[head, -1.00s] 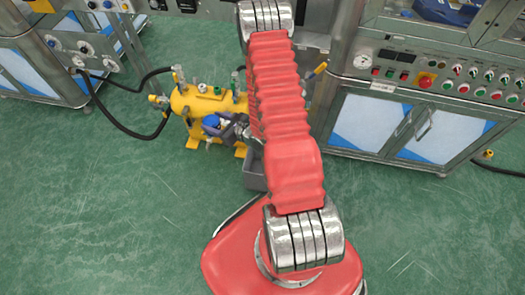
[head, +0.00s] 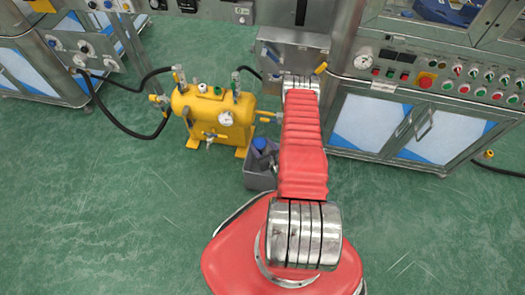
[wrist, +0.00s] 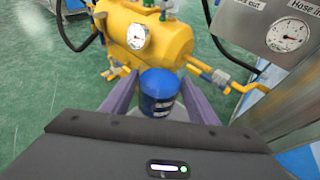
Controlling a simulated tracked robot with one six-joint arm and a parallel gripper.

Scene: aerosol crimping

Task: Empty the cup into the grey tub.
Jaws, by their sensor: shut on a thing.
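The blue cup (wrist: 158,92) is between the two grey-purple fingers of my gripper (wrist: 160,100) in the wrist view, and the gripper is shut on it. In the head view the cup shows as a small blue patch (head: 260,143) beside my arm. The grey tub (head: 261,183) stands on the green floor, partly hidden by my arm and gripper. In the head view my gripper overlaps the tub's back part; I cannot tell its height above it. The inside of the cup and its contents cannot be seen.
A yellow tank (head: 213,115) with gauges and valves stands just left of the tub, with a black hose (head: 125,125) running left. A steel control cabinet (head: 410,120) stands to the right. Green floor is open in front and to the left.

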